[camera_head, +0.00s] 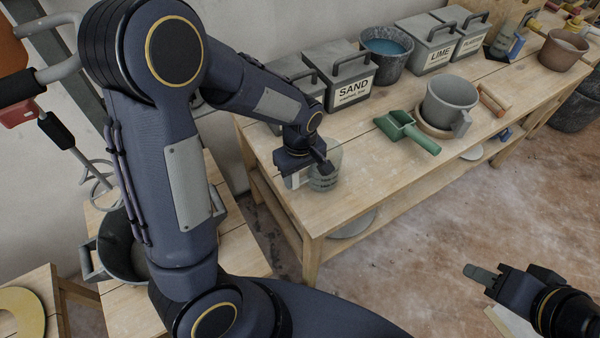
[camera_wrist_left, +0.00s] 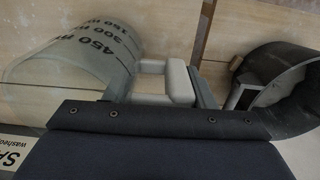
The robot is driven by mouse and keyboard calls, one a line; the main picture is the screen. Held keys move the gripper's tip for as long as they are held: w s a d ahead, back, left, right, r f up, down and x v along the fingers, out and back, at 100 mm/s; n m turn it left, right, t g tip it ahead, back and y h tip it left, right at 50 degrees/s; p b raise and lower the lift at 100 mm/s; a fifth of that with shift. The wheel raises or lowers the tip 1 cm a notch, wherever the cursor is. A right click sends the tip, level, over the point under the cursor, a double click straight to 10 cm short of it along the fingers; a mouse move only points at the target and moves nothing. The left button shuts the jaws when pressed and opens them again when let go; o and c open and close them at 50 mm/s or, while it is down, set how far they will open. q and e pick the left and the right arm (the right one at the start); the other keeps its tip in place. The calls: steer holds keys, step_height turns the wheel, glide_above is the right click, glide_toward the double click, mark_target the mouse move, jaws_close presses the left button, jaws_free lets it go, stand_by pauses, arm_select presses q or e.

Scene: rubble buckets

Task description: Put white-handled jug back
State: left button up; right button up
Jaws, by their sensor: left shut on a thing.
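The white-handled jug (camera_head: 325,182) is a clear measuring jug with dark volume markings. It is at the left end of the long wooden bench, partly hidden by my left gripper (camera_head: 322,167). In the left wrist view the jug (camera_wrist_left: 75,60) is on the left, and its white handle (camera_wrist_left: 180,80) is between the fingers of my left gripper (camera_wrist_left: 168,85), which is shut on it. I cannot tell whether its base touches the bench. My right gripper (camera_head: 490,275) is at the lower right over the floor, away from the bench; its finger opening is unclear.
Along the bench's back stand the SAND box (camera_head: 345,80), a bucket of blue liquid (camera_head: 386,52) and the LIME box (camera_head: 432,48). A green scoop (camera_head: 405,130) and a grey pot (camera_head: 450,100) are nearer the front. A black bucket (camera_head: 122,245) stands on the lower left table.

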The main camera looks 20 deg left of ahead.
arm_select(q)
steer(key=shift+f, duration=0.15)
steer(key=o, duration=1.2)
